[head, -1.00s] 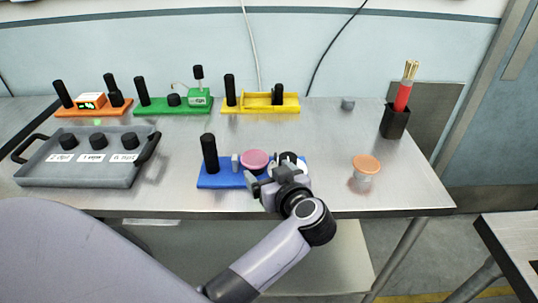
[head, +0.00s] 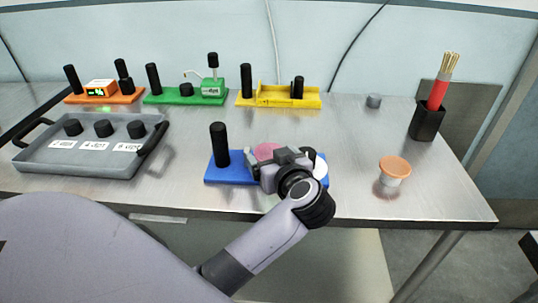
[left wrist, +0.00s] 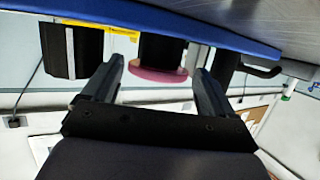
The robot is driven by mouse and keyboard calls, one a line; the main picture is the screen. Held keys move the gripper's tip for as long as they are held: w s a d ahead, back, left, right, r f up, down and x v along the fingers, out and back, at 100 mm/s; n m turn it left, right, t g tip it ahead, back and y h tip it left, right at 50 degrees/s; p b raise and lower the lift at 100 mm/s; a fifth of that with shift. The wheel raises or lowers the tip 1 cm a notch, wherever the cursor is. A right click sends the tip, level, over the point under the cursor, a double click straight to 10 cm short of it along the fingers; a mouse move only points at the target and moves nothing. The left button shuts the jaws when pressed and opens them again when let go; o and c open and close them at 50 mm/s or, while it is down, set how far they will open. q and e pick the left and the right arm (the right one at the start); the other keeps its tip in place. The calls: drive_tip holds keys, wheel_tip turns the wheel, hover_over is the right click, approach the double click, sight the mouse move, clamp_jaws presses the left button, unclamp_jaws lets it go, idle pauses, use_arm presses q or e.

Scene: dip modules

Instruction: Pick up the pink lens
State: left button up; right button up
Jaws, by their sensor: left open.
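The pink lens (head: 266,151) is a round disc on the blue module (head: 228,171) near the front of the table. My left gripper partly hides it in the head view. In the left wrist view, the picture is upside down and the pink lens (left wrist: 158,74) shows with a dark cylinder against it, between the two fingers. My left gripper (head: 278,160) is open, its fingers apart; in the left wrist view it (left wrist: 159,68) has the lens beyond its fingertips. I cannot tell whether it touches the lens. My right gripper is not in view.
A black post (head: 219,144) stands on the blue module's left end, and a white disc (head: 320,167) is at its right. A grey tray (head: 75,170) is at left. Orange-topped cup (head: 394,170) and black holder (head: 426,122) stand right. Several coloured modules line the back.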

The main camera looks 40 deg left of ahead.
use_arm(q)
drive_tip(key=c, duration=0.8)
drive_tip(key=shift+r, duration=0.1)
